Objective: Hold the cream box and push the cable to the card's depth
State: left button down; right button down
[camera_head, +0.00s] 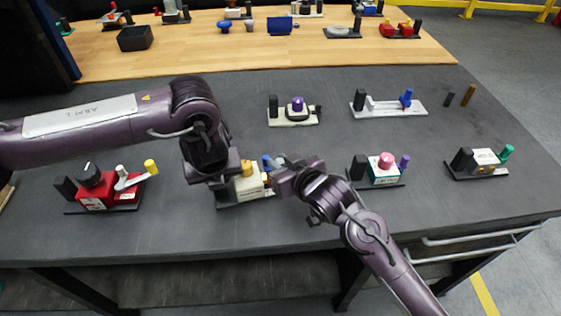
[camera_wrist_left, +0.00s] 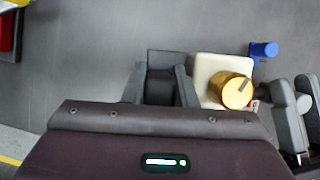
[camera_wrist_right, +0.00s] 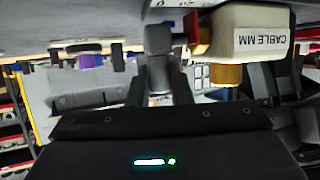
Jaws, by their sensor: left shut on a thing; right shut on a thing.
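The cream box (camera_head: 249,187) stands on a dark base plate (camera_head: 232,203) near the table's front edge, with a yellow knob (camera_wrist_left: 237,90). Its label reads "CABLE MM" in the right wrist view (camera_wrist_right: 262,39), upside down. My left gripper (camera_wrist_left: 160,80) is shut on a dark block directly beside the box. My right gripper (camera_wrist_right: 158,55) is shut on a grey rounded piece (camera_wrist_right: 158,37) on the box's other side. A small red part (camera_wrist_right: 198,36) lies between that piece and the box. A blue cylinder (camera_wrist_left: 264,49) sits beside the box. The cable's depth cannot be read.
A red box device (camera_head: 95,200) stands to the left. A teal-and-white device with a pink knob (camera_head: 385,168) stands close right of my right gripper. More devices stand farther back, including a purple-knobbed one (camera_head: 296,110). Dark table (camera_head: 190,235) is bare in front.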

pick_arm(q)
jog(key=shift+f, duration=0.15)
pick_arm(e)
jog(key=shift+s+a, duration=0.15)
jog(key=shift+a, duration=0.4)
jog(key=c, duration=1.3)
grip_release()
jog(key=shift+d, duration=0.15)
jog(key=shift+d, duration=0.25)
jog(key=v, duration=1.2)
jog(key=s+a+f+n+g+y, duration=0.1)
jog(key=a, duration=0.1)
jog(key=s+a+f+n+y, duration=0.1)
jog(key=a, duration=0.2)
jog(key=s+a+f+g+y, duration=0.1)
jog(key=a+f, duration=0.1)
jog(key=a, duration=0.1)
jog(key=shift+s+a+n+g+y, duration=0.1)
jog(key=shift+s+n+g+y, duration=0.2)
jog(key=shift+n, duration=0.1)
jog(key=s+a+f+n+g+y, duration=0.2)
jog(key=s+a+f+g, duration=0.1)
jog(key=s+a, duration=0.2)
jog(key=s+a+f+n+g+y, duration=0.2)
jog(key=s+a+f+g, duration=0.1)
jog(key=a, duration=0.6)
jog(key=shift+s+a+f+n+g, duration=0.25)
jog(key=shift+s+f+n+g, duration=0.25)
jog(key=shift+s, duration=0.6)
jog(key=shift+f, duration=0.1)
